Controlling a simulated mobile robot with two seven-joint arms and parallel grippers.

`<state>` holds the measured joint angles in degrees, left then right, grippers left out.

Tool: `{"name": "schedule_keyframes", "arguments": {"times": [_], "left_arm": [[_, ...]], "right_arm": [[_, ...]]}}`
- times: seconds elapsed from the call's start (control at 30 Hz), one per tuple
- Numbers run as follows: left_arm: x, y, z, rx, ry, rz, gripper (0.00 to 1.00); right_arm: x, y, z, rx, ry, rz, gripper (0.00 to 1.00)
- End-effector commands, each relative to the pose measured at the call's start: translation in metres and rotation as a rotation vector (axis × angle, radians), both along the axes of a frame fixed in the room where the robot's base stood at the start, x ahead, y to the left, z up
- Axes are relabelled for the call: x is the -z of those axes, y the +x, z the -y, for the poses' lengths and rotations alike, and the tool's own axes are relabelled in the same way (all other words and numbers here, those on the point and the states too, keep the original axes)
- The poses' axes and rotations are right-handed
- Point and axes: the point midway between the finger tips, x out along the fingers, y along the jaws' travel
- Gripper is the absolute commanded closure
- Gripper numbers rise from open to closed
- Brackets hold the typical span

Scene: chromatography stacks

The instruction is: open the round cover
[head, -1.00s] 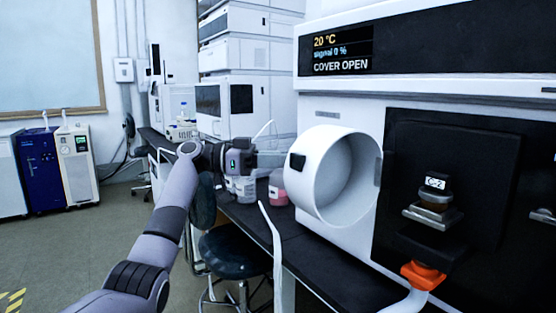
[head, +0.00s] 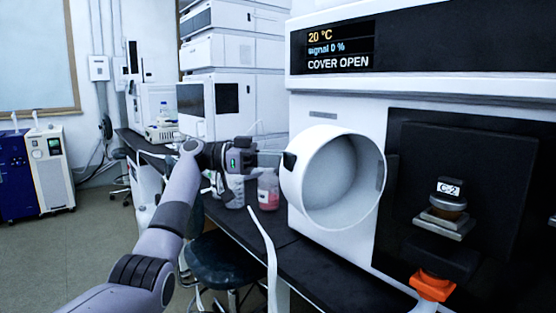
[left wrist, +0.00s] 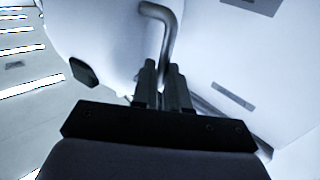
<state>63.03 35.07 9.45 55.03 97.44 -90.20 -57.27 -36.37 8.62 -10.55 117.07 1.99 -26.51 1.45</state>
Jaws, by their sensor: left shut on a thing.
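The round cover (head: 292,190) is a hollow white drum at the left of the dark panel (head: 410,145) on the white instrument. Its open end faces me, and its grey inside shows. A black tab sits on its left side. The instrument display (head: 338,48) reads "COVER OPEN". My left gripper (head: 272,159) is at the cover's left side. In the left wrist view, its two fingers (left wrist: 164,72) are shut on the bent grey handle (left wrist: 167,28) beside the white cover (left wrist: 95,35). The exact contact is partly hidden. My right gripper is not in view.
Bottles, one with pink liquid (head: 269,190), stand on the black bench behind my left gripper. A stool (head: 222,262) is below. Floor at the left is open.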

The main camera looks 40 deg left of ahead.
Motion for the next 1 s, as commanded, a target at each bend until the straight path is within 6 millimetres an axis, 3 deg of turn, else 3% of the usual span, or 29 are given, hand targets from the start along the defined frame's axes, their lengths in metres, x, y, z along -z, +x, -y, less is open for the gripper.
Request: {"name": "schedule_keyframes", "arguments": {"times": [0.03,0.67,0.7,0.73,1.0], "left_arm": [[-0.0084,-0.0002,0.0013,-0.002,-0.012,0.012,1.0],[-0.0086,0.0,0.0006,-0.007,-0.012,0.012,1.0],[-0.0087,0.0001,0.0005,-0.008,-0.012,0.013,0.73],[-0.0087,0.0,0.0005,-0.008,-0.012,0.013,0.64],[-0.0084,-0.0001,0.0003,-0.007,-0.011,0.015,0.62]], "right_arm": [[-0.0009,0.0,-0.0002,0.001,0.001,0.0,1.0],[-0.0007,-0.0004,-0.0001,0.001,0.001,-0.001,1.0],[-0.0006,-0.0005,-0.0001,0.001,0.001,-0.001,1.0],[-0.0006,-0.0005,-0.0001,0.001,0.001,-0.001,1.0],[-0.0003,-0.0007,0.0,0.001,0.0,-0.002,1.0]]}}
